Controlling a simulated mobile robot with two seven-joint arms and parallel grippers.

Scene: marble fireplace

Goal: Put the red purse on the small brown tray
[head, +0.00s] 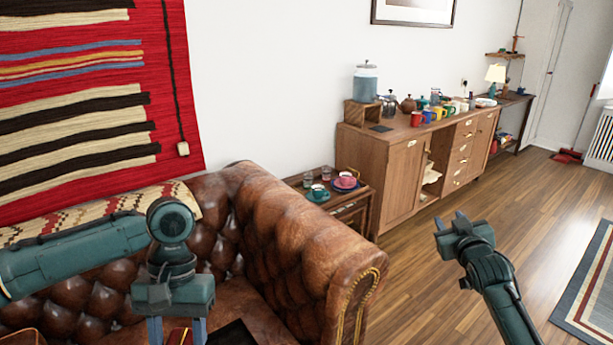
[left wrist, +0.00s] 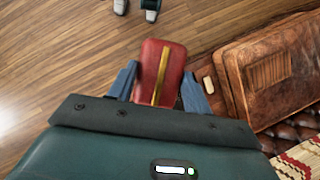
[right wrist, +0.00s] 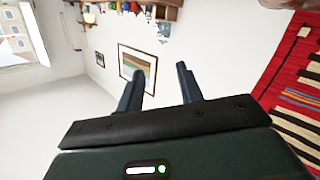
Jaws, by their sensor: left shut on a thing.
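The red purse (left wrist: 174,72), with a gold stripe down its middle, is held between the fingers of my left gripper (left wrist: 168,88). In the head view only a bit of the purse (head: 180,337) shows at the bottom edge, between the fingers, above the brown leather sofa. My right gripper (head: 450,223) is open and empty over the floor right of the sofa; its two fingers stand apart in the right wrist view (right wrist: 158,88). I cannot surely make out the small brown tray; a brown rimmed thing (head: 17,338) is cut off at the bottom left.
The sofa's rolled arm (head: 325,235) rises right of my left gripper. A side table (head: 352,205) behind it bears cups and glasses. A long sideboard (head: 405,155) with mugs, kettles and a dispenser stands along the wall. A dark flat thing (head: 233,334) lies on the seat.

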